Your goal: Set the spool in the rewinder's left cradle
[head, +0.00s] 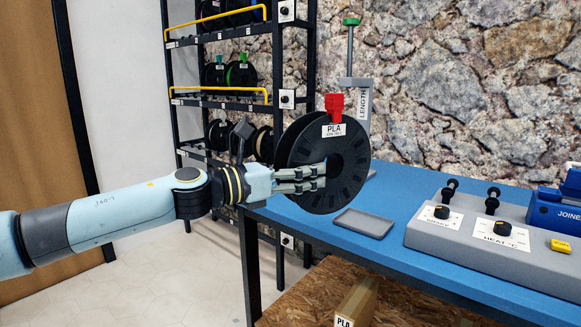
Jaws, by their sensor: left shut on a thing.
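A black spool (347,160) with a white PLA label and a red clip (334,106) on its top rim stands upright in the air at the left end of the blue table. My left gripper (314,178) reaches in from the left and is shut on the spool, its fingers lying across the near flange. A grey post labelled LENGTH (363,104), with a green-topped rod, rises behind the spool. The spool hides the post's base, and I cannot make out the rewinder's left cradle. My right gripper is not in view.
A shallow grey tray (363,223) lies on the blue table (440,276) right of the spool. A grey console (478,238) with black knobs and a blue joiner (553,218) stand further right. A spool rack (313,50) is behind; a cardboard box (360,298) sits below.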

